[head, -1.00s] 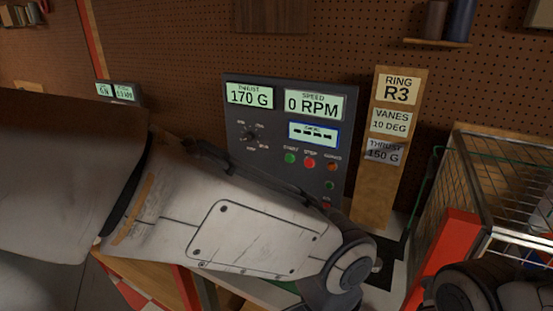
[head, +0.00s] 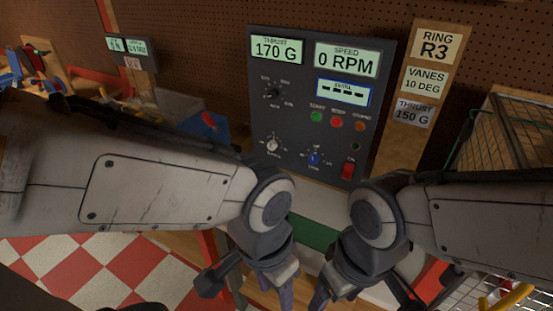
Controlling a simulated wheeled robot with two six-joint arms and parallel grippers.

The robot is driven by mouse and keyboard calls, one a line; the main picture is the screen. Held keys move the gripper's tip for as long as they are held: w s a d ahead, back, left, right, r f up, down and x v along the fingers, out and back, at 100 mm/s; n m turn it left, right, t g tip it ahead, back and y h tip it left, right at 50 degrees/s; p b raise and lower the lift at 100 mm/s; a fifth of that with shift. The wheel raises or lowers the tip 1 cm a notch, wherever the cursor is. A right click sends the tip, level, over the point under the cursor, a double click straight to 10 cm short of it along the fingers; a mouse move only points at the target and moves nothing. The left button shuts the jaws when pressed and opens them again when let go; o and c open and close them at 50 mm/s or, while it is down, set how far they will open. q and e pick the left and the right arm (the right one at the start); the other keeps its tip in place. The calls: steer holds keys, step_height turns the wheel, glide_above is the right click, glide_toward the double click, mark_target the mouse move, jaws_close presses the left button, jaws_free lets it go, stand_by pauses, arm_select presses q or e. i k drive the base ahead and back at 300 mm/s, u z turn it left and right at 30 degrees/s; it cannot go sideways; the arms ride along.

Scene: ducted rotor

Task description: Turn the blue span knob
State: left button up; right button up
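The blue span knob (head: 314,159) is on the lower middle of the dark control panel (head: 262,120). A white knob (head: 272,144) is to its left and a red rocker switch (head: 348,169) to its right. My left gripper (head: 262,297) is below the panel, pointing down and cut off by the lower picture edge. My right gripper (head: 340,290) is just right of it, also pointing down. Both are apart from the knob. Their fingertips are partly out of frame, so their opening is unclear.
The panel displays read 170 G and 0 RPM. A wooden board (head: 418,90) with labels R3, 10 DEG and 150 G stands to the right. A wire cage (head: 515,130) is at far right. A blue bin (head: 206,126) and small parts are at left.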

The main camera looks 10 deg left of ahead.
mark_target(313, 158)
steer(key=z, duration=2.35)
steer(key=k, duration=1.15)
steer(key=u, duration=1.2)
